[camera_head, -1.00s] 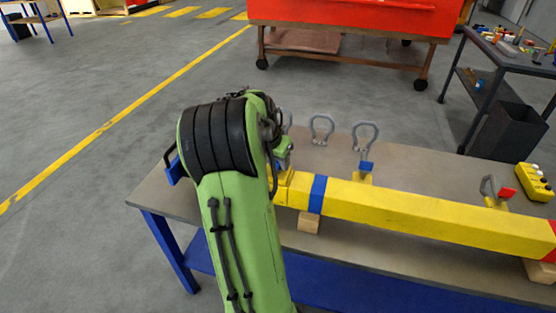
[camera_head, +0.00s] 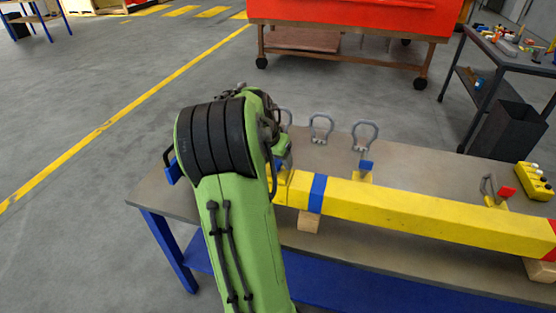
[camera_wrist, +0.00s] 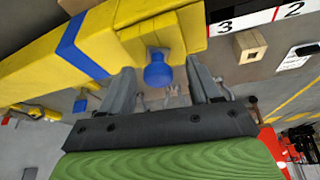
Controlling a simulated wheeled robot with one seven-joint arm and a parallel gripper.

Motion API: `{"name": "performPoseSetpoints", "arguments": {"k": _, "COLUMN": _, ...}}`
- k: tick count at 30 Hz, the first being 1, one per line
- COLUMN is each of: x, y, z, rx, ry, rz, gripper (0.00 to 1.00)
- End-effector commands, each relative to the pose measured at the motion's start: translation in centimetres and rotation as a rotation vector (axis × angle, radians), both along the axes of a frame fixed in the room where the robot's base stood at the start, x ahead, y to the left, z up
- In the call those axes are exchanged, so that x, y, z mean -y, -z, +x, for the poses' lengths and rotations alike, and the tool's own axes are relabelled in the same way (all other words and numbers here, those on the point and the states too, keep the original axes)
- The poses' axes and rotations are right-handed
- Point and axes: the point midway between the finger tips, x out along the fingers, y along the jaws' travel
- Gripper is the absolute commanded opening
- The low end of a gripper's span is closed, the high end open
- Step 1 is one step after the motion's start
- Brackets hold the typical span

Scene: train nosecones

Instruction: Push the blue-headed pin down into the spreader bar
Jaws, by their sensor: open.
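The blue-headed pin (camera_wrist: 158,72) shows in the wrist view, its round blue head at the yellow end part of the spreader bar (camera_wrist: 50,68). My gripper (camera_wrist: 162,80) is open, with one grey finger on each side of the head. I cannot tell whether a finger touches it. The head hides most of the shank, so its depth in the bar is unclear. In the head view the spreader bar (camera_head: 420,212) lies along the bench, yellow with a blue band, and my arm hides the pin and my gripper.
The bar rests on wooden blocks (camera_head: 310,222) on the bench (camera_head: 150,196). A red tag (camera_head: 507,192) and a yellow button box (camera_head: 534,182) are at the right. A numbered strip (camera_wrist: 245,24) lies beyond my fingers.

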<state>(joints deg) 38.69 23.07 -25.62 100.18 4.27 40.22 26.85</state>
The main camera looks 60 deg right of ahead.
Motion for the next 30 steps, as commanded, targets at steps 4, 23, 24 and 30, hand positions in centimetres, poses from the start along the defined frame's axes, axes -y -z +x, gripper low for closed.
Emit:
{"name": "performPoseSetpoints", "arguments": {"k": 4, "x": -1.5, "y": -4.3, "z": 0.2, "rx": 0.006, "ry": -0.002, "rz": -0.005, "gripper": 0.62}}
{"name": "performPoseSetpoints", "arguments": {"k": 23, "x": -5.5, "y": -13.6, "z": 0.4, "rx": 0.002, "ry": 0.005, "rz": -0.002, "gripper": 0.62}}
{"name": "performPoseSetpoints", "arguments": {"k": 24, "x": -5.5, "y": -13.5, "z": 0.4, "rx": 0.002, "ry": 0.005, "rz": -0.002, "gripper": 0.62}}
{"name": "performPoseSetpoints", "arguments": {"k": 30, "x": -5.5, "y": -13.5, "z": 0.4, "rx": 0.002, "ry": 0.005, "rz": -0.003, "gripper": 0.62}}
